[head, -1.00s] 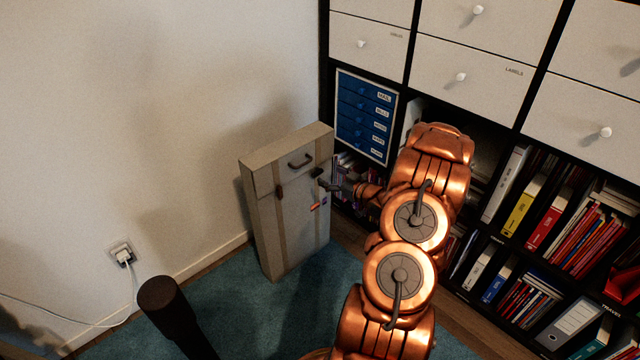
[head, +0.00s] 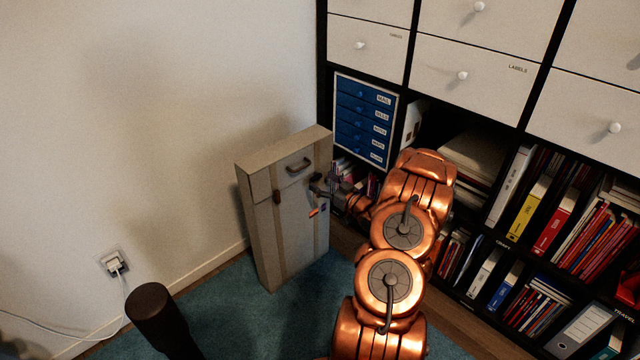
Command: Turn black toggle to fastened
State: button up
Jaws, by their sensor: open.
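A tall grey case (head: 285,235) with tan straps and a dark handle (head: 298,165) stands upright against the wall. A small black toggle (head: 316,177) shows near the right edge of its front. A dark brown latch (head: 277,197) is to the left, and an orange-red piece (head: 314,212) is lower down. My gripper (head: 320,189) is open at the right side of the case front, just below the black toggle. It partly overlaps that area, so I cannot tell whether it touches the toggle or how the toggle is turned.
A dark shelf unit with blue drawers (head: 364,122), white drawers (head: 462,82) and binders stands close on the right. A plug sits in the wall socket (head: 114,263), with its cable running left. Teal carpet (head: 235,310) is open before the case.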

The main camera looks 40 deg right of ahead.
jog(key=shift+w, duration=0.65)
jog(key=shift+a, duration=0.1)
jog(key=c, duration=1.2)
